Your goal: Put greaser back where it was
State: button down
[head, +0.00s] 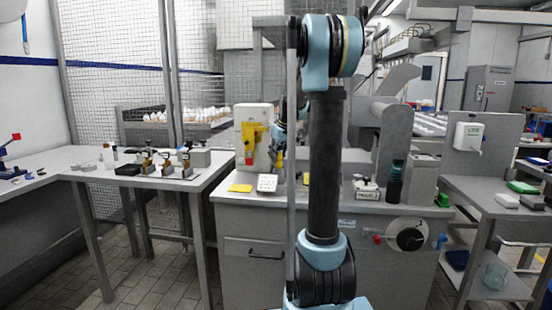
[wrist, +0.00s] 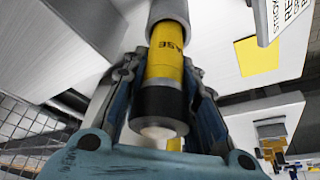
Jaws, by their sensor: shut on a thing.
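The greaser (wrist: 168,62) is a yellow cylinder with black lettering, a grey end, a black collar and a pale tip. In the wrist view it lies between the fingers of my gripper (wrist: 160,78), which is shut on it. In the head view my gripper (head: 279,136) is partly hidden behind my own arm, just right of a beige box (head: 245,155) with a yellow bracket (head: 254,132) on the grey cabinet. A small yellow patch beneath the gripper may be the greaser; the arm hides much there.
Small fixtures (head: 165,165) stand on the left table. A dark bottle (head: 396,180) and a machine stand right of my arm.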

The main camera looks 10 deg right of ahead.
jog(key=c, duration=1.2)
grip_release()
jog(key=v, duration=1.2)
jog(key=s+a+f+m, duration=0.1)
jog(key=s+f, duration=0.2)
jog(key=s, duration=0.5)
jog(key=s+f+m+g+h, duration=0.1)
jog(key=s+f, duration=0.3)
jog(key=s, duration=0.3)
jog(key=s+a+f+m, duration=0.1)
jog(key=s+f, duration=0.2)
jog(key=s, duration=0.5)
jog(key=s+f+m+h, duration=0.1)
jog(key=s+f+m, duration=0.1)
jog(key=s+f, duration=1.6)
jog(key=shift+s+d+g, duration=0.2)
jog(key=shift+g, duration=0.1)
